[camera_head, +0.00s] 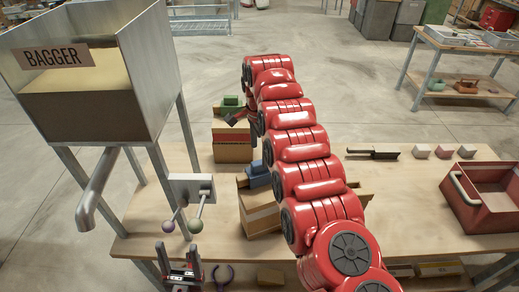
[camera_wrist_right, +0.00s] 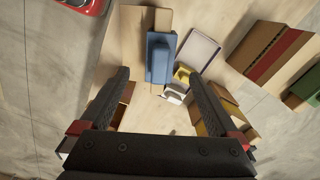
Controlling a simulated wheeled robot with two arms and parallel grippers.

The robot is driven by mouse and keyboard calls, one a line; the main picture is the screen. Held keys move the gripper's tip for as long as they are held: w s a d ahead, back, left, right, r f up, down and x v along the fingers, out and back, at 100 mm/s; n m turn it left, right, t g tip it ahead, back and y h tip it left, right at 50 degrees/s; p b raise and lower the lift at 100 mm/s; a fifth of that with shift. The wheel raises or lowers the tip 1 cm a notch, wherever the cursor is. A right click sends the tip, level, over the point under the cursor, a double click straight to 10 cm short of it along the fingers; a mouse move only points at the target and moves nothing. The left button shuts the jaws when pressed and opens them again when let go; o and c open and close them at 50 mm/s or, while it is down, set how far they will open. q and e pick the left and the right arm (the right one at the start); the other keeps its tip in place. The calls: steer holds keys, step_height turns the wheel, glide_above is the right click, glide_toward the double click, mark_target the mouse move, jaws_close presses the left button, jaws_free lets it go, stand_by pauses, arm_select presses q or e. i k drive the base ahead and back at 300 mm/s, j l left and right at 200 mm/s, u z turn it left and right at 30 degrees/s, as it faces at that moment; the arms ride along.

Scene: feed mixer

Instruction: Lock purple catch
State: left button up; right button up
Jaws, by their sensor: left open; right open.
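I cannot tell from this angle how the purple lever is seated. My left gripper (camera_head: 180,264) is open and empty, below the two knobs and apart from them. My right gripper (camera_head: 236,118) is mostly hidden by its red arm. In the right wrist view it (camera_wrist_right: 158,78) is open, with nothing gripped; a blue block-like item (camera_wrist_right: 160,58) lies beyond the fingertips.
The bagger hopper (camera_head: 80,75) has a downward spout (camera_head: 98,190). Cardboard boxes (camera_head: 260,218) stand on the wooden table (camera_head: 150,215), partly behind my right arm. A red bin (camera_head: 480,205) stands at the right.

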mark_target(168, 226)
steer(key=k, duration=1)
